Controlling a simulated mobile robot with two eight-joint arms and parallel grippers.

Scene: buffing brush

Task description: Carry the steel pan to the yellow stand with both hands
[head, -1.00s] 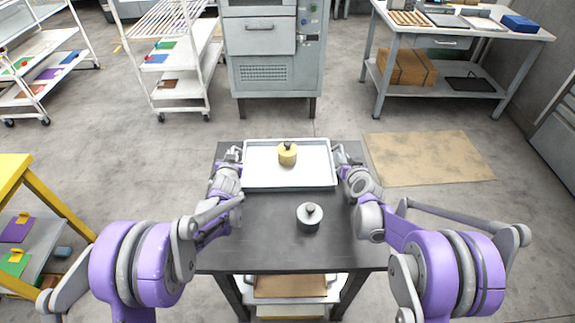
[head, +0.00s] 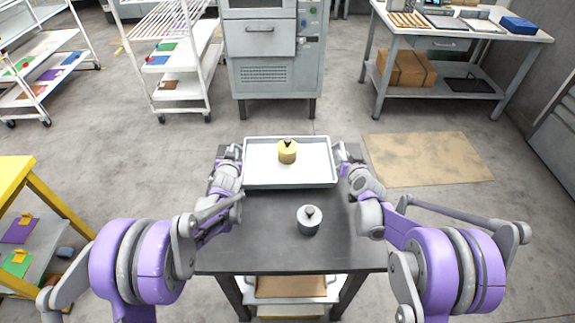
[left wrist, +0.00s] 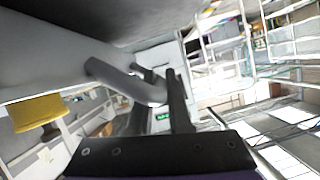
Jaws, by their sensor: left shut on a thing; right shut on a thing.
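The steel pan (head: 262,174) is a wide, shallow rectangular tray at the far half of the dark table, apparently just above its top. A yellow cylinder with a dark knob (head: 287,152) stands in it. My left gripper (head: 236,153) is shut on the pan's left side and my right gripper (head: 341,153) on its right side. In the left wrist view, the pan's grey bar handle (left wrist: 120,80) lies at the dark finger, and the yellow cylinder (left wrist: 36,112) shows at left. The yellow stand (head: 14,185) is at the left edge, only partly in view.
A grey knobbed cylinder (head: 309,220) stands on the dark table (head: 260,240) in front of the pan. White rack carts (head: 180,70) and a grey machine cabinet (head: 275,60) are behind. A workbench (head: 455,45) is at back right. Floor is open between table and yellow stand.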

